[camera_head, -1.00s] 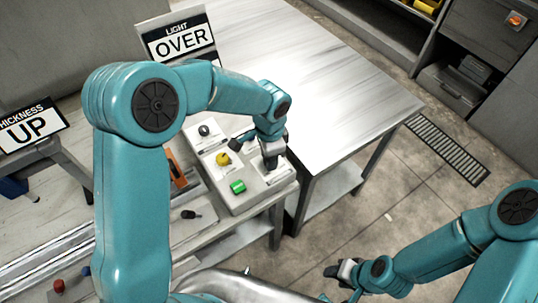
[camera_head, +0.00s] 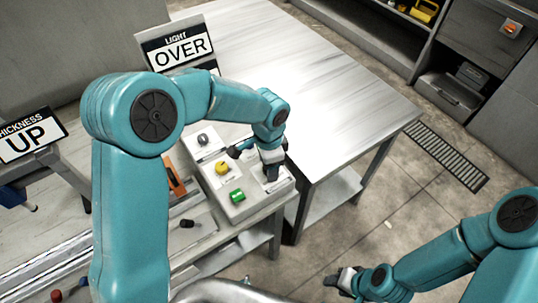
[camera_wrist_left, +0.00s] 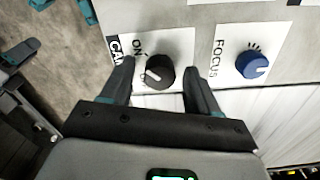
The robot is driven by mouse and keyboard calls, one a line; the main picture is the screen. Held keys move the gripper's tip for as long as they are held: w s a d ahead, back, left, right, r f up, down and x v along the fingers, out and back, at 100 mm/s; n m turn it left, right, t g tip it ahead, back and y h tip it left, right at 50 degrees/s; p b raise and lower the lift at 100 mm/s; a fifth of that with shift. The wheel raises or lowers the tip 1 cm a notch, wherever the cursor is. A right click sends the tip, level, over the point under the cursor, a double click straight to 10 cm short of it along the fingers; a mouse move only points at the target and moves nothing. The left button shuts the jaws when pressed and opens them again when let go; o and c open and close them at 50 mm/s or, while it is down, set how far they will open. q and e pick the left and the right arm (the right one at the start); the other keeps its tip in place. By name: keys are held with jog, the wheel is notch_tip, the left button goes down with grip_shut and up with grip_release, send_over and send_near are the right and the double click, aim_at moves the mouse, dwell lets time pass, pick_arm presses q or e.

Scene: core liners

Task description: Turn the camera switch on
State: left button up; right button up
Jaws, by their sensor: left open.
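The camera switch (camera_wrist_left: 160,72) is a round black knob with a white pointer line, beside a partly covered "CAM" label and the word "ON". The pointer slants toward the lower left in the left wrist view. My left gripper (camera_wrist_left: 158,68) is open, with one finger on each side of the knob; I cannot tell whether they touch it. In the head view my left gripper (camera_head: 270,168) is over the right part of the grey control panel (camera_head: 250,207) and hides the switch. My right gripper (camera_head: 343,279) hangs above the floor, its fingers too small to read.
A blue focus knob (camera_wrist_left: 252,65) sits right of the switch in the wrist view. The panel also has a black knob (camera_head: 203,139), a yellow knob (camera_head: 221,168) and a green knob (camera_head: 237,196). A bare metal table (camera_head: 330,100) stands beside it.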

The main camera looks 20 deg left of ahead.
pick_arm(q)
notch_tip(320, 180, up, 16)
dwell(0.3)
jog(key=shift+w+d, duration=0.1)
dwell(0.4)
